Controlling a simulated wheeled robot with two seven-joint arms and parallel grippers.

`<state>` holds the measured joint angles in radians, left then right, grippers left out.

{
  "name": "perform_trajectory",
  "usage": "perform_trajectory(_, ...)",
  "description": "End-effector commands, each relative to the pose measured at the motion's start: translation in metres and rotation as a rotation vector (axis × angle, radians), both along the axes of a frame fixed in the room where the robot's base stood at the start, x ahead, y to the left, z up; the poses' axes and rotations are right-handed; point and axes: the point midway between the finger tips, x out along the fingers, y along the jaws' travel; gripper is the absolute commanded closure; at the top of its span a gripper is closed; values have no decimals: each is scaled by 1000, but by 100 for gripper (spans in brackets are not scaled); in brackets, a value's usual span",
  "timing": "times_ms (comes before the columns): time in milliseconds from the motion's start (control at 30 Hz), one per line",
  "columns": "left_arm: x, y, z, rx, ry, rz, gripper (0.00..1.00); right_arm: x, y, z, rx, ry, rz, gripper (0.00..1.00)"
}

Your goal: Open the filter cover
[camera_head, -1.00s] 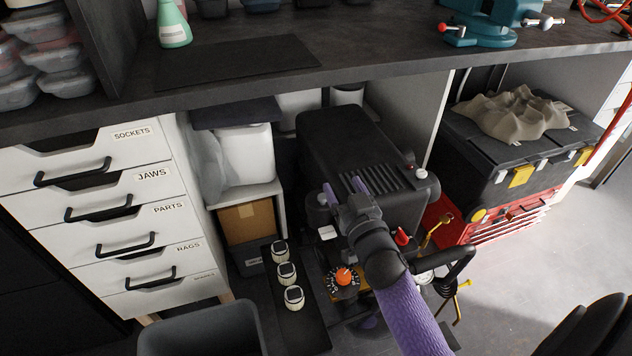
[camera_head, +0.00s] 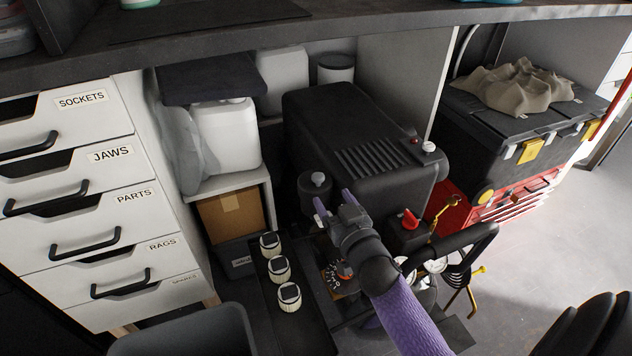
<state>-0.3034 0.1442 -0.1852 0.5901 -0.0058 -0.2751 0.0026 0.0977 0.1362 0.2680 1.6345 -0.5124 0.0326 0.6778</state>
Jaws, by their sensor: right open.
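A black machine (camera_head: 345,120) with a ribbed top sits under the bench. At its front left corner stands a small dark cylinder (camera_head: 314,190) with a pale knob on top, which may be the filter cover; I cannot tell for sure. My right gripper (camera_head: 334,203), on a purple arm, is open and empty, with its fingers pointing up the picture. Its left fingertip is close to the cylinder's lower edge; I cannot tell whether they touch. The gripper and wrist hide part of the machine's front. My left gripper is not in view.
The bench edge (camera_head: 240,47) overhangs the machine. An orange dial (camera_head: 345,271), a red knob (camera_head: 410,219) and a black curved handle (camera_head: 463,250) lie close around my wrist. Several white-sided knobs (camera_head: 280,270) stand on a dark strip. White drawers (camera_head: 80,205) are left, a red toolbox (camera_head: 510,205) right.

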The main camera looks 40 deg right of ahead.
Motion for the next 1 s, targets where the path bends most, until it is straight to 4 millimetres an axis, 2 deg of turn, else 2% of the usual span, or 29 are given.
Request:
perform_trajectory(200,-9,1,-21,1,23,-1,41,43,-10,-5,-4,1,1,28)
perform_trajectory(400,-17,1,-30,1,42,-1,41,70,-17,-3,-2,1,0,28)
perform_trajectory(567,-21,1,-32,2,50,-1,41,79,-19,0,-2,0,0,28)
perform_trajectory(800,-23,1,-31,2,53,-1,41,79,-19,1,-1,-1,0,28)
perform_trajectory(1000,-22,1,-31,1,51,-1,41,79,-19,1,-1,-1,0,71)
